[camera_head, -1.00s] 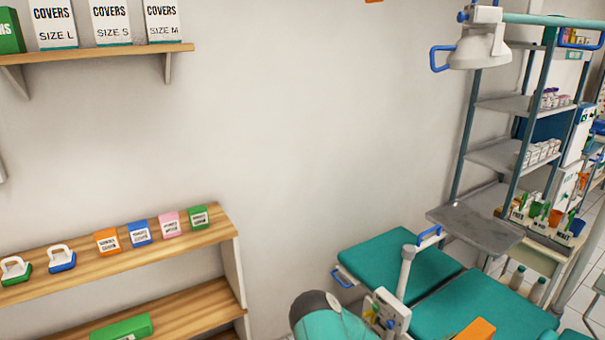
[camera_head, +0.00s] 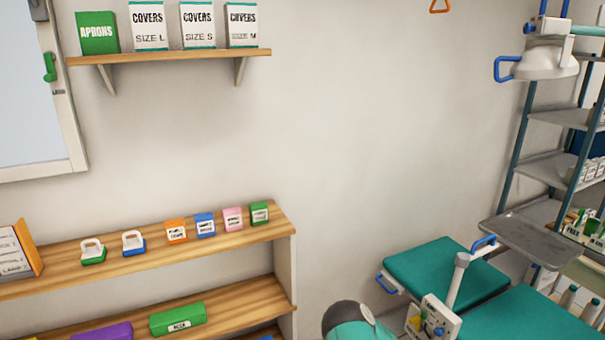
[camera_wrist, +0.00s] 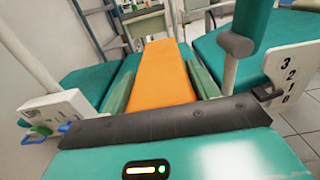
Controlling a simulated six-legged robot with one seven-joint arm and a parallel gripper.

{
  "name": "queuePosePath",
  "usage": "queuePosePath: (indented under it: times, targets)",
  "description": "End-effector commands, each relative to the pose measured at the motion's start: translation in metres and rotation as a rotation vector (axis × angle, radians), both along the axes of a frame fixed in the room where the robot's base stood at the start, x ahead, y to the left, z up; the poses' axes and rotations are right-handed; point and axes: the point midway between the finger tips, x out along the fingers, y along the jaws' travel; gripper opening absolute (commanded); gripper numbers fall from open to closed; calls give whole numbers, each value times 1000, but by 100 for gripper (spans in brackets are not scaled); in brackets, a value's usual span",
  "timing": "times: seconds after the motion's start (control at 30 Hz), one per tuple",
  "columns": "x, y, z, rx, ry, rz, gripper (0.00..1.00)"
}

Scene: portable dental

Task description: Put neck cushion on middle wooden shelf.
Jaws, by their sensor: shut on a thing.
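The orange neck cushion (camera_wrist: 163,75) is in the wrist view, between the two green fingers of my gripper (camera_wrist: 161,88), which is shut on it. In the head view the cushion and the fingers are out of frame; only part of my arm (camera_head: 355,322) shows at the bottom. The wooden shelf unit is at the lower left of the head view. Its middle wooden shelf (camera_head: 240,302) lies under the top board (camera_head: 262,232). It bears a green box (camera_head: 178,319) and a purple box (camera_head: 103,332), with some bare board right of the green box.
A teal dental chair (camera_head: 450,270) stands right of the shelf unit, close to my arm. A metal rack (camera_head: 560,165) is at the far right. A wall shelf (camera_head: 170,57) with boxes hangs above. The top board carries small boxes and two handled brushes (camera_head: 133,242).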

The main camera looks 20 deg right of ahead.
Motion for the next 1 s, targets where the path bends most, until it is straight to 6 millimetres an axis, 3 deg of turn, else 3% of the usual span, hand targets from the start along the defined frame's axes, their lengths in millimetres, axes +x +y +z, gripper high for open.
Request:
queuePosePath:
  times: [0.13,0.47,0.67,1.0]
  targets:
    - [3,3,0,0,0,10,35]
    - [41,91,9,0,2,257,35]
    - [76,176,17,1,1,489,35]
    - [147,347,35,-1,-5,955,35]
